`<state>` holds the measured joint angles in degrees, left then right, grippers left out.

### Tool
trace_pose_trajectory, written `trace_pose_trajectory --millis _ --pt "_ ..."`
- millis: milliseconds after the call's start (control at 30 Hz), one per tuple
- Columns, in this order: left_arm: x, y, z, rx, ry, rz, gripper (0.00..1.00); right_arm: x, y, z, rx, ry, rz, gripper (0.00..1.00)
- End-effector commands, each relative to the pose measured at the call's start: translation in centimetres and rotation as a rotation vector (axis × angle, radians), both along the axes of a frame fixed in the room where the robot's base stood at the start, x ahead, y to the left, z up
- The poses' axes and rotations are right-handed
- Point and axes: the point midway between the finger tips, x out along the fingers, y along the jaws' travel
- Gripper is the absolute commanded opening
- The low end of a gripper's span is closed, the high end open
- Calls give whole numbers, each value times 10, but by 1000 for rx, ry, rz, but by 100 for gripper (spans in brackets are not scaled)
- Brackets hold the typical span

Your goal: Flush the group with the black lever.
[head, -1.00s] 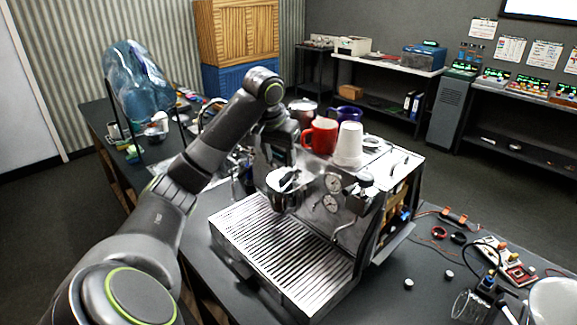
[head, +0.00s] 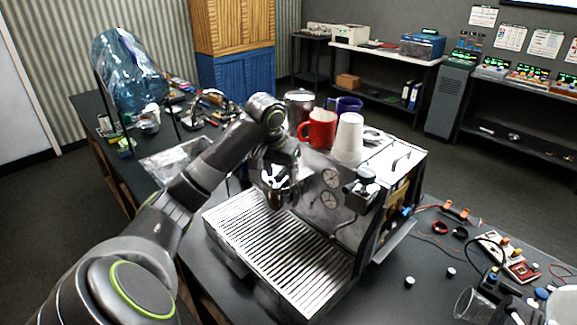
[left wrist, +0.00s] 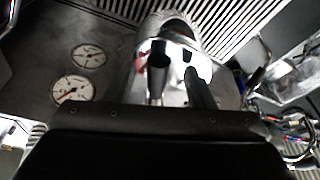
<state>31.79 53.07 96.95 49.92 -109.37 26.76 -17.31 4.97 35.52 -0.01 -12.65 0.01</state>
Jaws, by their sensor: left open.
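The steel espresso machine (head: 322,219) stands on the dark bench, with two round gauges (head: 330,179) on its front. My left gripper (head: 275,186) is at the group on the front of the machine, above the slotted drip tray (head: 265,245). In the left wrist view, its two dark fingers (left wrist: 180,84) are apart, in front of the rounded chrome group (left wrist: 172,46). I cannot pick out the black lever from the dark parts there, and my wrist hides some of the group. I cannot tell whether the fingers touch anything. My right gripper is not in view.
A red mug (head: 321,129), a white cup stack (head: 348,138) and a blue mug (head: 349,106) stand on the machine. A steam wand hangs right of the gauges. Loose parts and a circuit board (head: 512,258) lie on the right of the bench. A water bottle (head: 128,75) is at the left.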

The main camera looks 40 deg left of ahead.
Motion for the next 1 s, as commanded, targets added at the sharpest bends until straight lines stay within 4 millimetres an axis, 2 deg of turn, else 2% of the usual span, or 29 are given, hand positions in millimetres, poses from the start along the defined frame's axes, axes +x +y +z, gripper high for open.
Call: trace_pose_trajectory --millis 67,200,233,500,1000 --pt "0 0 0 0 0 0 46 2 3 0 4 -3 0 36" --pt "0 0 0 0 0 0 28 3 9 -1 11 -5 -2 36" --pt "0 0 0 0 0 0 27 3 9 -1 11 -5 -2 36" --pt "0 2 0 1 0 -14 27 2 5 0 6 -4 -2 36" --pt "-4 23 0 0 -1 -271 27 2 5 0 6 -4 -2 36"
